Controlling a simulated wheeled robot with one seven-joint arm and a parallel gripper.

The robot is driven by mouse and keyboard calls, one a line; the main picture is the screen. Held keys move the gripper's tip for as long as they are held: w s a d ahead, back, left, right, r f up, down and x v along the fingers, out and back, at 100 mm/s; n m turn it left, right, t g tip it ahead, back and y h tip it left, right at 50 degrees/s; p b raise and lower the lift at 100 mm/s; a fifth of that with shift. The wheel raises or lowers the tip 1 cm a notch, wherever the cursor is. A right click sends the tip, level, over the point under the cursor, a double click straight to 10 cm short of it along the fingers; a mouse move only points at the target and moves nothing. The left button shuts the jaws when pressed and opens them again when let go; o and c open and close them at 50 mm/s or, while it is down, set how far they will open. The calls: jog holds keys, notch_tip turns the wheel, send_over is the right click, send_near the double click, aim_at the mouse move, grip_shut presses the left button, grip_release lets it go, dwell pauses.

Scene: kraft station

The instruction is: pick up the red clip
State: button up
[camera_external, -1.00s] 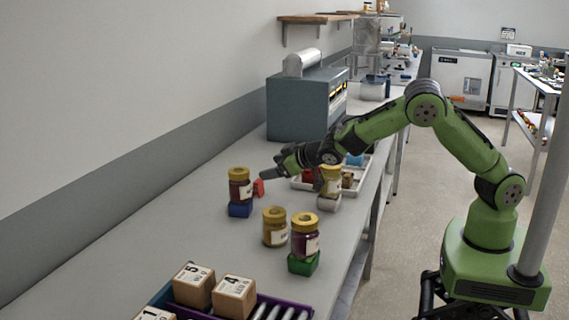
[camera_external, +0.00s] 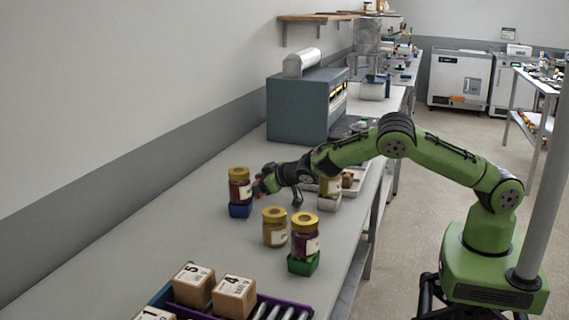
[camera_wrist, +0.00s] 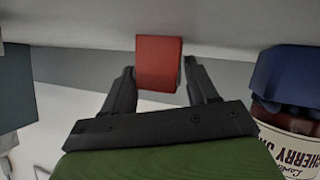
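The red clip (camera_wrist: 158,62) shows in the wrist view between the two fingertips of my gripper (camera_wrist: 158,78), with a narrow gap at each side. In the external view, the red clip (camera_external: 258,187) is partly hidden by my gripper (camera_external: 264,181), just right of the jar on the blue block. My gripper is open around the clip; I see no firm contact. What the clip rests on is hard to make out.
A jam jar (camera_external: 239,187) on a blue block (camera_external: 240,210) stands close left of my gripper. It also shows in the wrist view (camera_wrist: 291,137). Another jar (camera_external: 274,227) and a jar (camera_external: 305,238) on a green block stand nearer. A grey machine (camera_external: 306,106) stands behind.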

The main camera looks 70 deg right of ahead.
jog(key=c, duration=0.7)
jog(key=shift+o, duration=0.2)
jog(key=shift+r, duration=0.1)
